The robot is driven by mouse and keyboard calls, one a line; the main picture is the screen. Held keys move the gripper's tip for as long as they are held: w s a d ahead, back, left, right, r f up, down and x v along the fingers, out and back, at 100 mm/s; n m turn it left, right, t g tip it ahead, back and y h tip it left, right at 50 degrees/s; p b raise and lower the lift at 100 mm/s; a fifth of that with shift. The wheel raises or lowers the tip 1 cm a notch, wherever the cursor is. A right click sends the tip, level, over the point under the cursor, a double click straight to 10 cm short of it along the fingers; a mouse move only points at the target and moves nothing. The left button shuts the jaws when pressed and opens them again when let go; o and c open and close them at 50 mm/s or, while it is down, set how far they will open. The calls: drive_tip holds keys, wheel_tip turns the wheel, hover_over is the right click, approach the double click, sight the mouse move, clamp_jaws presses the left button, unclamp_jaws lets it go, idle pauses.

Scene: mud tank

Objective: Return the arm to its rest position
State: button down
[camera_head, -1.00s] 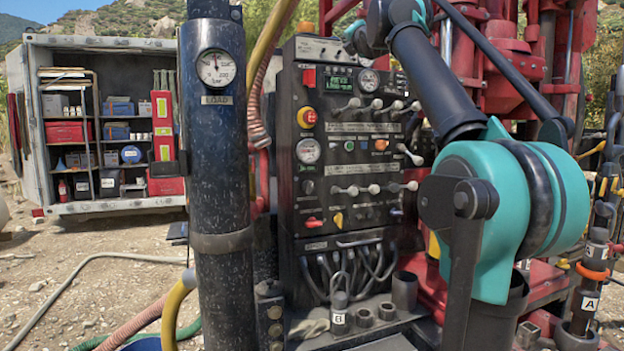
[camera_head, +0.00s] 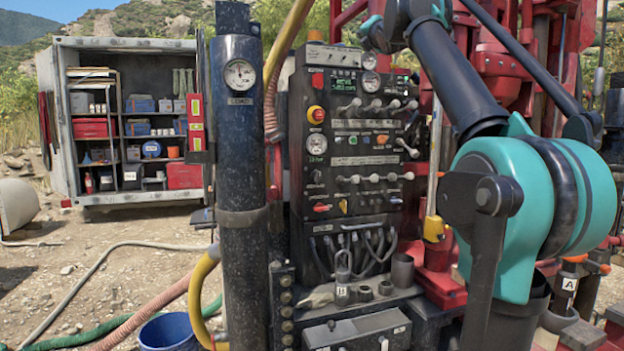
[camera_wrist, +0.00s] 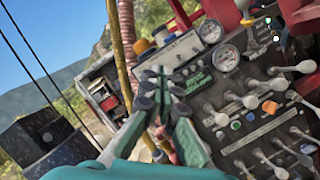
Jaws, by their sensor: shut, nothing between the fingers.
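In the wrist view my gripper (camera_wrist: 165,78) is shut, its two dark green fingers meeting at the tips with nothing between them. Behind it in that view is the control panel (camera_wrist: 262,120), with rows of pale-knobbed levers and a gauge. I cannot tell the distance from the fingers to the panel. In the head view my teal and black arm (camera_head: 530,200) is bent in front of the right side of the panel (camera_head: 330,225). My gripper is not visible in the head view.
A dark column with a gauge (camera_head: 240,160) stands left of the panel. Red rig framework (camera_head: 500,65) rises behind my arm. An open container with shelves (camera_head: 90,50) stands back left. Hoses (camera_head: 150,318) and a blue bucket (camera_head: 168,333) lie on the ground in front. Open dirt lies at left.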

drive_tip(key=w+d+f+m+g+h, duration=0.2)
drive_tip(key=f+m, duration=0.2)
drive_tip(key=f, duration=0.7)
drive_tip(key=w+d+f+m+g+h, duration=0.15)
drive_tip(key=f+m, duration=0.35)
drive_tip(key=f, duration=0.7)
drive_tip(key=s+d+f+m+g, duration=0.1)
drive_tip(key=s+f+m+g, duration=0.15)
drive_tip(key=f, duration=0.85)
drive_tip(key=s+d+f+m+g, duration=0.15)
drive_tip(key=f+m, duration=0.25)
drive_tip(key=f, duration=0.7)
drive_tip(key=s+f+m+g, duration=0.3)
drive_tip(key=s+f, duration=0.5)
drive_tip(key=f, duration=0.5)
drive_tip(key=s+f+m+g, duration=0.2)
drive_tip(key=s+f+m, duration=0.2)
drive_tip(key=s+f, duration=0.55)
drive_tip(key=s+a+f+m+g, duration=0.2)
drive_tip(key=s+f+m+g, duration=0.2)
drive_tip(key=s+f, duration=1.3)
wheel_tip(320, 180, down, 4)
drive_tip(key=shift+s+r+m, duration=0.2)
drive_tip(key=shift+s+m, duration=0.15)
drive_tip(key=shift+m, duration=0.5)
